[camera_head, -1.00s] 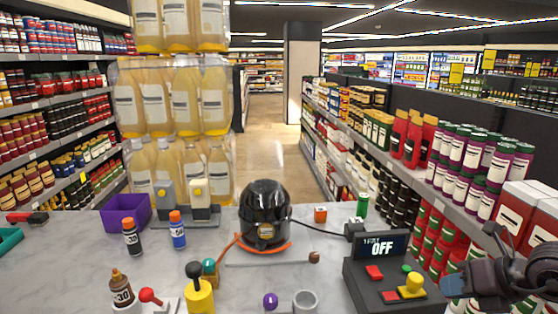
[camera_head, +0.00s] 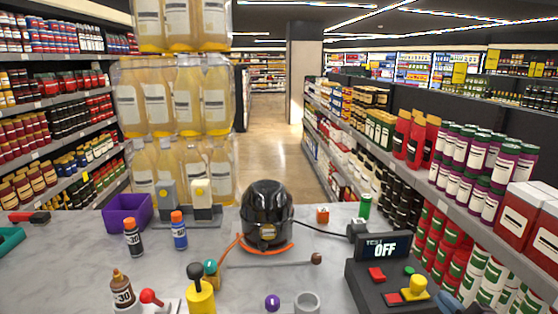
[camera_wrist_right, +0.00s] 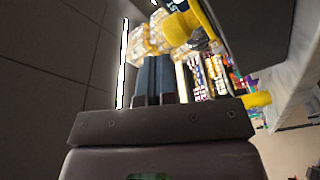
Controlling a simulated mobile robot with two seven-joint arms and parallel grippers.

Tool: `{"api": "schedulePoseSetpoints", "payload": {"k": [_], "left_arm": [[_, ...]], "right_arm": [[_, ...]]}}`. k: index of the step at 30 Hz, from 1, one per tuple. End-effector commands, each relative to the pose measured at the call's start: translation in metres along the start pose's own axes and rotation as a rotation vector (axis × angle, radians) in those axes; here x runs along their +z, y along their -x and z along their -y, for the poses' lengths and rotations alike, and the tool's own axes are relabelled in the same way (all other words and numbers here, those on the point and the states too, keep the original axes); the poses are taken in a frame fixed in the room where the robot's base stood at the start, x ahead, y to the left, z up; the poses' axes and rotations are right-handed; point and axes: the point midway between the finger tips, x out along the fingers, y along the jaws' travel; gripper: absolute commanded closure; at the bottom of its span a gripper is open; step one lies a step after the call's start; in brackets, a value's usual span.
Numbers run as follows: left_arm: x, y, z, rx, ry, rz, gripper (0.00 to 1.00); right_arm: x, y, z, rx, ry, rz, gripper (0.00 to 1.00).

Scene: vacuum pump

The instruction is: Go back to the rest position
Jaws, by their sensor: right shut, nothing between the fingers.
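My right gripper shows only as bluish fingertips (camera_head: 447,302) at the bottom right of the head view, beside the control box. In the right wrist view its two blue-grey fingers (camera_wrist_right: 156,80) are together with nothing between them. My left gripper is in no view. The black vacuum pump (camera_head: 267,212) stands upright on the marble counter (camera_head: 80,265), with an orange hose at its left and a black cable to its right. The control box (camera_head: 372,299) has a display (camera_head: 384,247) reading OFF, with red and yellow buttons.
The counter's left middle is mostly bare.

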Motion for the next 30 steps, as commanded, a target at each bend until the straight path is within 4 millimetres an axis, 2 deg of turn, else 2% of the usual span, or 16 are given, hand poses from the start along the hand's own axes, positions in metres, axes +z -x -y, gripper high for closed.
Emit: {"api": "schedulePoseSetpoints", "payload": {"k": [1, 3, 6, 9, 12, 15, 18, 22, 30], "left_arm": [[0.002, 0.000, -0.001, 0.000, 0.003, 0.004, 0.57], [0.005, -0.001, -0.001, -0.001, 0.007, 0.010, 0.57], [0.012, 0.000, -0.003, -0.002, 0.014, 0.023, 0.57], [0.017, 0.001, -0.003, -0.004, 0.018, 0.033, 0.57], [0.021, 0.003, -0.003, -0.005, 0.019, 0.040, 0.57], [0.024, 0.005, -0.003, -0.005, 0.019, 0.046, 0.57], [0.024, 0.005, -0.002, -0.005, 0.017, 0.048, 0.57], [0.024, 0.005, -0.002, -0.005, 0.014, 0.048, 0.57], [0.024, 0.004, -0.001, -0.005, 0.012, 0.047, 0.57]], "right_arm": [[0.013, 0.014, 0.026, -0.022, -0.118, 0.088, 1.00], [0.028, 0.034, 0.061, -0.056, -0.270, 0.204, 1.00], [0.039, 0.067, 0.112, -0.108, -0.480, 0.353, 1.00], [0.040, 0.103, 0.161, -0.150, -0.680, 0.479, 1.00], [0.032, 0.137, 0.200, -0.163, -0.846, 0.569, 1.00], [0.024, 0.166, 0.227, -0.158, -0.936, 0.640, 1.00], [0.018, 0.188, 0.243, -0.153, -0.984, 0.694, 1.00], [0.017, 0.205, 0.252, -0.155, -1.000, 0.730, 1.00], [0.018, 0.209, 0.253, -0.159, -0.997, 0.735, 1.00]]}}
